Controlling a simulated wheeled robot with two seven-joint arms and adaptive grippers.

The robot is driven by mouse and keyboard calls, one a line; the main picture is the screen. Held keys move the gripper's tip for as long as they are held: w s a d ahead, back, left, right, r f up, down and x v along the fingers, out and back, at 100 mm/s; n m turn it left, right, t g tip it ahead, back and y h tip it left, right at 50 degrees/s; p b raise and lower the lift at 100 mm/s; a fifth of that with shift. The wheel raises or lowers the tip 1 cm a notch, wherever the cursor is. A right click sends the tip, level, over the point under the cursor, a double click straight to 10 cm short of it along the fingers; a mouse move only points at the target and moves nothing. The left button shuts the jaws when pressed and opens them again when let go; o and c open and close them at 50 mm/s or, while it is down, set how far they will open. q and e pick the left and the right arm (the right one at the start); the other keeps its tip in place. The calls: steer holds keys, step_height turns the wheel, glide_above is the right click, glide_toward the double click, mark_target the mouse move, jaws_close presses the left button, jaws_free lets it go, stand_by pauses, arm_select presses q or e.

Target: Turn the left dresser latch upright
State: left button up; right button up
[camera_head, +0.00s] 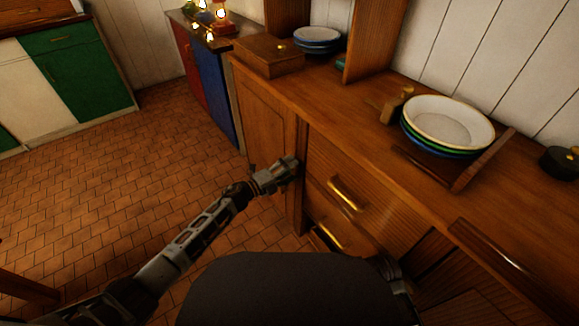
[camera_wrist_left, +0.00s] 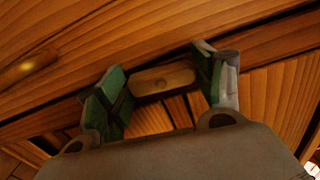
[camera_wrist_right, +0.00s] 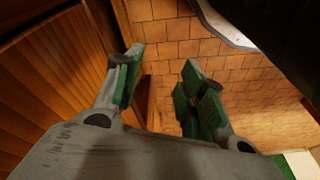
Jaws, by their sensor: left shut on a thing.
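The left dresser latch (camera_wrist_left: 163,80) is a small wooden block with rounded edges, seen between the green pads of my left gripper (camera_wrist_left: 165,82) in the left wrist view. The pads press on its two ends. In the head view my left gripper (camera_head: 292,165) is at the dresser front, by the edge of the left door (camera_head: 268,108), and hides the latch. My right gripper (camera_wrist_right: 160,90) is open and empty in the right wrist view, low beside a wooden front.
The dresser top (camera_head: 345,108) carries a stack of plates (camera_head: 448,122), a wooden box (camera_head: 268,55) and blue-rimmed bowls (camera_head: 316,37). Drawers with brass handles (camera_head: 345,195) are right of my left gripper. The tiled floor (camera_head: 110,190) at left is clear.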

arm_select(q)
steer(key=shift+w+n, duration=0.1)
steer(key=shift+n, duration=0.5)
steer(key=o, duration=1)
steer(key=shift+a, duration=0.1)
steer(key=shift+v, duration=5.95)
